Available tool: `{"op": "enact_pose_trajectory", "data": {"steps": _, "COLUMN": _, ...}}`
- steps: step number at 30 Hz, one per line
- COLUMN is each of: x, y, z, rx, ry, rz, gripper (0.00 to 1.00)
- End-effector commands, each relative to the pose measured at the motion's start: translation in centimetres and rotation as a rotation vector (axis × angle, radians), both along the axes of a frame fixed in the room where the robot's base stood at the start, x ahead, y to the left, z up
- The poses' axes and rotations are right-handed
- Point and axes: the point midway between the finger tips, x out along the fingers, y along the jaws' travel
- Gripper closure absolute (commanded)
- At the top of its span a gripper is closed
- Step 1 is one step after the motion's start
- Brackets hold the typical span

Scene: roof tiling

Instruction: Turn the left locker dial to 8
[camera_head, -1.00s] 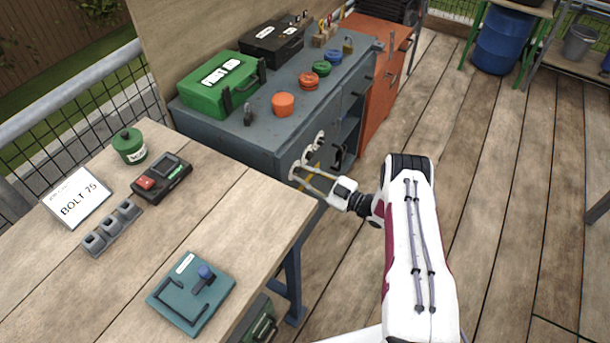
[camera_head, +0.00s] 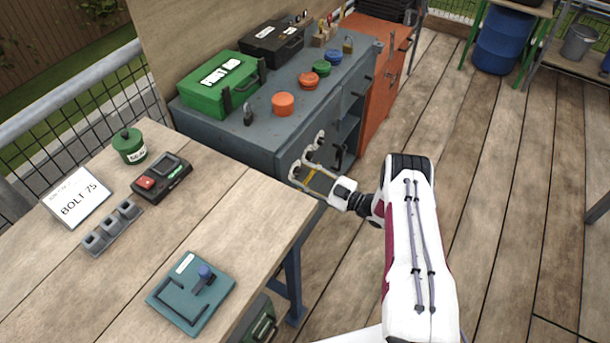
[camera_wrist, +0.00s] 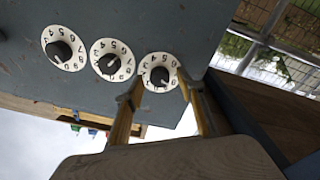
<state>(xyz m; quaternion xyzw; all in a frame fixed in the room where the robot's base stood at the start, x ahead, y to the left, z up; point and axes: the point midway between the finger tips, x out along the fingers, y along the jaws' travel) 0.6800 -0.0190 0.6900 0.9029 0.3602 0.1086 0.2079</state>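Three white numbered dials with black knobs sit in a row on the front of the grey cabinet. In the head view the leftmost dial (camera_head: 294,172) is beside my fingertips. The wrist view is turned over, and there this dial (camera_wrist: 161,66) is the rightmost. My gripper (camera_head: 302,174) is at this dial. In the wrist view its two fingers (camera_wrist: 160,90) are apart, one on each side of the dial's lower part, with no visible grip on the knob. The middle dial (camera_wrist: 112,60) and the far dial (camera_wrist: 64,47) are clear of the fingers. The pointer reading is too small to tell.
The grey cabinet (camera_head: 225,143) carries a green first aid box (camera_head: 222,85) and several coloured round lids on top. The wooden workbench (camera_head: 225,205) stands close to my gripper on the left. A dark handle (camera_head: 339,157) is on the cabinet front. The floor to the right is open.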

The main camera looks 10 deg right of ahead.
Motion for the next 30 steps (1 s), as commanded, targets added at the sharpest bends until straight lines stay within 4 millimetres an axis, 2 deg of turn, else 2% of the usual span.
{"op": "enact_pose_trajectory", "data": {"steps": 11, "x": -1.6, "y": -1.7, "z": -0.1, "rx": 0.000, "ry": 0.000, "rz": -0.003, "gripper": 0.62}}
{"op": "enact_pose_trajectory", "data": {"steps": 30, "x": -7.7, "y": -7.5, "z": -0.5, "rx": 0.000, "ry": 0.000, "rz": -0.001, "gripper": 0.62}}
